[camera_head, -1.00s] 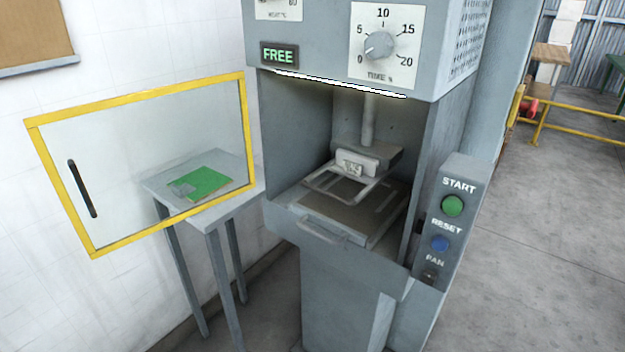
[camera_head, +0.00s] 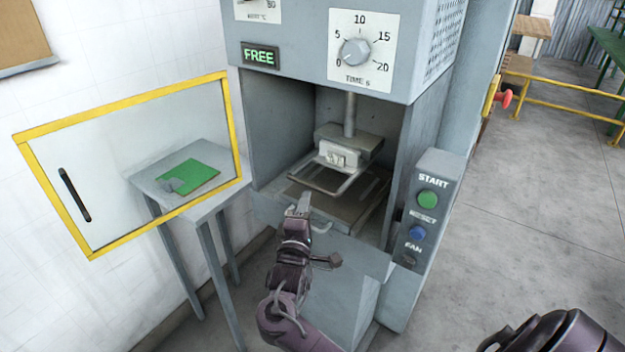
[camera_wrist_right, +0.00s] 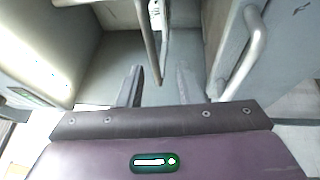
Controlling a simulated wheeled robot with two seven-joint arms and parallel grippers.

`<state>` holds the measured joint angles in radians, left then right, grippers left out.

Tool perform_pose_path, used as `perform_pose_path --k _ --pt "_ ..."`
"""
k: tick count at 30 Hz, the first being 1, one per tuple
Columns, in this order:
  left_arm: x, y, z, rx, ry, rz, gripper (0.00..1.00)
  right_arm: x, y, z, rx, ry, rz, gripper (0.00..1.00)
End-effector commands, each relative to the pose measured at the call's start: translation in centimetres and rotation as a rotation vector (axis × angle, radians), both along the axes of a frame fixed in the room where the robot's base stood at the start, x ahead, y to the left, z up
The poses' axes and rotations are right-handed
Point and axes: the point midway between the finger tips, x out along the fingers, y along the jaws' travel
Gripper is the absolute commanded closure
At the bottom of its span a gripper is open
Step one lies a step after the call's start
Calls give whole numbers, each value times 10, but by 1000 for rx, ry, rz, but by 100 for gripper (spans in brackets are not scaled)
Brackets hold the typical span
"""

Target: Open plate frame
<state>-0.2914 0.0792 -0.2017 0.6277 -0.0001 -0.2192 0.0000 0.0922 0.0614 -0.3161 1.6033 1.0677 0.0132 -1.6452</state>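The plate frame (camera_head: 352,184) is a light metal rim over the dark plate (camera_head: 372,196) in the machine's chamber, below the press head (camera_head: 345,150). It looks lowered or only slightly tilted; I cannot tell exactly. My right gripper (camera_head: 299,204) is at the chamber's front edge, just in front of the frame. In the right wrist view the right gripper (camera_wrist_right: 159,85) is open, its two fingers apart. A thin metal bar (camera_wrist_right: 148,45), which looks like part of the frame, reaches between the fingers without visible grip. My left gripper is not in view.
The yellow-edged glass door (camera_head: 130,165) stands open at the left. A handle bar (camera_wrist_right: 245,50) is right of the fingers. A small table (camera_head: 150,178) with a green board (camera_head: 195,176) stands behind the door. The button panel (camera_head: 425,205) is at the right.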

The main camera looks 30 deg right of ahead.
Motion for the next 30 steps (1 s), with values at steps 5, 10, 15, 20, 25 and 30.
perform_pose_path --k 5,10,15,20,25,30 --pt "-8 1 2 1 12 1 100 9 -11 11 -66 2 -34 68" --pt "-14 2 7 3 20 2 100 28 -30 16 -64 3 -33 68" --pt "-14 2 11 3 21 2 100 45 -46 19 -62 4 -31 68" --pt "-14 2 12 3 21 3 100 53 -55 20 -60 4 -31 68" --pt "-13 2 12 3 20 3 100 54 -56 19 -59 4 -29 68" --pt "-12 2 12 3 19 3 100 54 -56 19 -59 4 -29 75"
